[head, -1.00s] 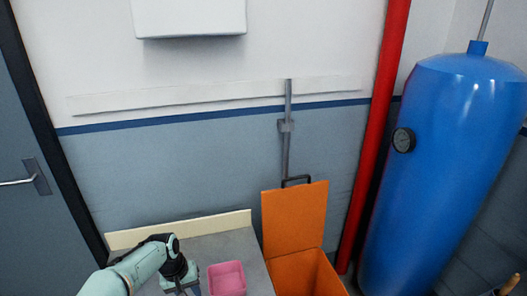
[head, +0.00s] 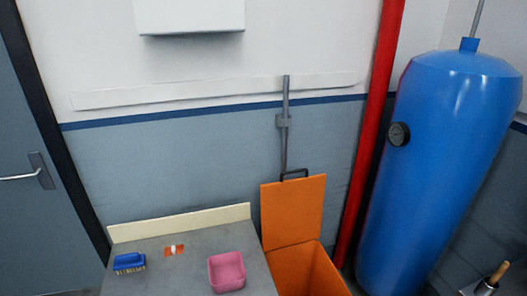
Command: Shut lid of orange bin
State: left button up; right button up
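The orange bin (head: 308,275) stands at the bottom of the head view, right of the grey counter. Its lid (head: 293,212) is open, standing upright at the back against the wall side, with a dark handle (head: 294,174) at its top edge. The lower part of the bin is cut off by the frame. Neither of my grippers shows in the view.
A grey counter (head: 200,256) left of the bin holds a pink tub (head: 227,271), a blue brush (head: 129,262) and a small orange-and-white item (head: 174,250). A red pipe (head: 372,125) and a blue tank (head: 445,165) stand to the right. A grey wall pipe (head: 285,140) rises behind the lid.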

aim_at(291, 210)
jog(key=i+l, duration=0.2)
jog(key=l, duration=0.2)
jog(key=i+l, duration=0.2)
jog(key=l, duration=0.15)
jog(key=i+l+u, duration=0.1)
jog(key=l, duration=0.3)
jog(key=i+l, duration=0.3)
jog(key=l+u, duration=0.05)
jog(key=l, duration=0.05)
